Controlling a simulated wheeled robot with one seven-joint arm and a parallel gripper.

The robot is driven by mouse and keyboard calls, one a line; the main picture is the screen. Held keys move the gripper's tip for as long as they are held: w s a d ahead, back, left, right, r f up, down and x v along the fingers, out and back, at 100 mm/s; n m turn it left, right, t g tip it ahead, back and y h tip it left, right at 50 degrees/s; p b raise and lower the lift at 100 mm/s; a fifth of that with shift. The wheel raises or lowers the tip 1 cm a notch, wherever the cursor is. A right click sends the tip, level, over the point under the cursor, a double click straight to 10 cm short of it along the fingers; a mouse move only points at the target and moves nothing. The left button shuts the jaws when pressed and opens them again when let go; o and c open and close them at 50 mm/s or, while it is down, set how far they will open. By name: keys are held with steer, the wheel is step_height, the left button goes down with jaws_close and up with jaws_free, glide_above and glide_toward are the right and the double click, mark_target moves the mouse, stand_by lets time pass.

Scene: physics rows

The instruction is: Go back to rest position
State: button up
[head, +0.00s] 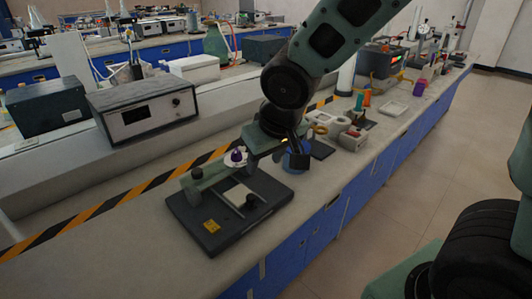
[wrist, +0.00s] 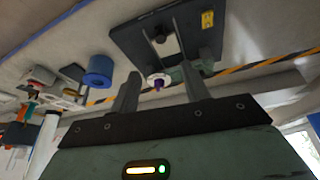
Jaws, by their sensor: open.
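My gripper (head: 279,154) hangs over the bench at the right rear of a black-based apparatus (head: 211,240) in the head view. In the wrist view, my gripper (wrist: 160,72) has its two dark fingers spread apart with nothing held between them. The apparatus also shows there (wrist: 135,42), beyond the fingertips. A purple knob (head: 237,156) sits on a small white disc on the apparatus; the knob also appears between the fingers in the wrist view (wrist: 158,85). Whether the fingers touch anything is hard to tell.
A blue ring-shaped item (wrist: 98,70) stands beside the apparatus, partly behind my gripper in the head view. A grey instrument box (head: 145,105) and striped tape (head: 120,198) lie to the left. Small items crowd the bench behind; the floor (head: 440,150) at right is clear.

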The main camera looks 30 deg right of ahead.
stand_by(0.5)
steer(key=s+a+n+g, duration=0.2)
steer(key=s+a, duration=0.1)
steer(key=s, duration=0.6)
steer(key=s+a+f+n+g, duration=0.1)
steer(key=s+a+n+g, duration=0.1)
steer(key=s, duration=0.7)
steer(key=shift+s+a+n+g, duration=0.3)
steer(key=shift+s+a+n, duration=0.1)
steer(key=shift+a+n, duration=0.5)
